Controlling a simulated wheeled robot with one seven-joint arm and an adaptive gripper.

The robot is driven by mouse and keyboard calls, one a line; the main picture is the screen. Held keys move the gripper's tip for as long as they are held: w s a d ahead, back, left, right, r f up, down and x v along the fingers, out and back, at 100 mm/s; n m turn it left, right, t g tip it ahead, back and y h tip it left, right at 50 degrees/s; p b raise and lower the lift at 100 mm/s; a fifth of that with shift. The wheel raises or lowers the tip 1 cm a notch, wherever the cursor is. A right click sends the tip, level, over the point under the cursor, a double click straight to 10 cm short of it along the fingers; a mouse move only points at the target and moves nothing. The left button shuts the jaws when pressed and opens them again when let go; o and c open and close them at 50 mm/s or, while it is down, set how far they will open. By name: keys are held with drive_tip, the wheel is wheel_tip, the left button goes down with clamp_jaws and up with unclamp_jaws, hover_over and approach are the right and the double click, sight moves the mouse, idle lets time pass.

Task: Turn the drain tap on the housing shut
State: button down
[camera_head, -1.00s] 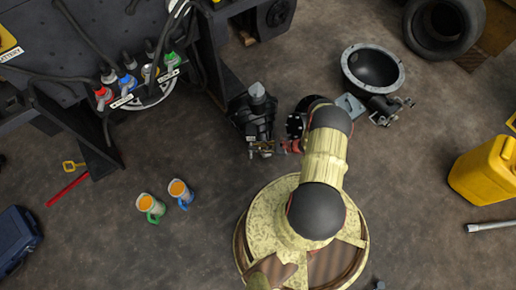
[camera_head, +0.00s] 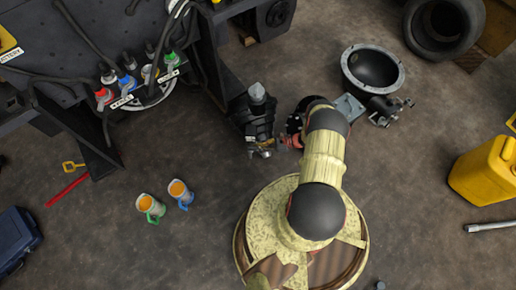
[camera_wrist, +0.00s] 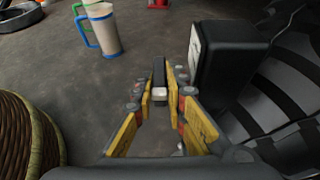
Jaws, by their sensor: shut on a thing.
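The housing (camera_head: 252,118) is a dark, ribbed body standing on the floor near the middle of the head view. Its ribbed side (camera_wrist: 285,95) fills the right of the wrist view. The drain tap (camera_head: 262,150) is a small metallic fitting at the housing's near end. In the wrist view, a dark bar with a pale end, which looks like the tap's lever (camera_wrist: 159,78), stands between my yellow finger pads. My gripper (camera_wrist: 163,97) is shut on it. In the head view my gripper (camera_head: 284,142) is small and partly hidden by my arm, right beside the tap.
A metal bowl-shaped part (camera_head: 373,70) lies behind my arm on the right. A yellow canister (camera_head: 485,170) stands far right. The floor between is clear.

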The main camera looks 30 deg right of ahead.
drive_tip(key=c, duration=1.8)
unclamp_jaws()
drive_tip(key=shift+d, duration=0.1)
drive_tip(key=v, duration=1.2)
